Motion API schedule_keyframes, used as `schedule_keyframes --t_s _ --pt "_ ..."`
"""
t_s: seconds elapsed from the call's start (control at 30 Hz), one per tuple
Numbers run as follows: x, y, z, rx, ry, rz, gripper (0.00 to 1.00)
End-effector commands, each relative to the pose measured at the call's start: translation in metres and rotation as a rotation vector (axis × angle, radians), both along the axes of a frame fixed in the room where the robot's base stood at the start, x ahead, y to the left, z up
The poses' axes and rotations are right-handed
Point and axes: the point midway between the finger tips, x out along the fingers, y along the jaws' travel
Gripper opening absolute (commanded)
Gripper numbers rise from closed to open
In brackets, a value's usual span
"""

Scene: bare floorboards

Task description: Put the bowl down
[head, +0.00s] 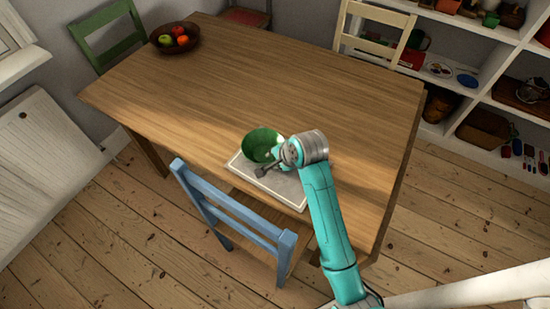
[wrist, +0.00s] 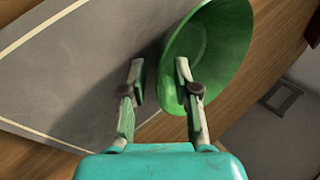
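The green bowl (head: 260,143) is at the near edge of the table, over a pale-bordered grey mat (head: 236,161). It looks tilted, with its inside showing. In the wrist view the bowl (wrist: 222,50) is at upper right, and the grey mat (wrist: 60,75) fills the left. My gripper (head: 262,172) is at the bowl's near side. In the wrist view, my gripper's fingers (wrist: 159,68) are apart. The right finger overlaps the bowl's side and the left finger is outside it, with mat visible between. I cannot tell whether the bowl rests fully on the mat.
The wooden table (head: 290,85) is mostly clear. A dark fruit bowl (head: 160,46) stands at its far left corner. A blue chair (head: 235,215) is at the near side, a green chair (head: 105,35) at far left and a cream chair (head: 375,45) behind. Shelves (head: 495,75) stand at right.

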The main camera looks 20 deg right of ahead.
Motion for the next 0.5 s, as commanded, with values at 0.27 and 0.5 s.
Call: schedule_keyframes --t_s 0.27,0.5 --pt "0.0 0.0 0.002 0.0 0.0 0.0 0.31" --pt "-0.013 -0.004 0.026 0.0 -0.004 -0.001 0.31"
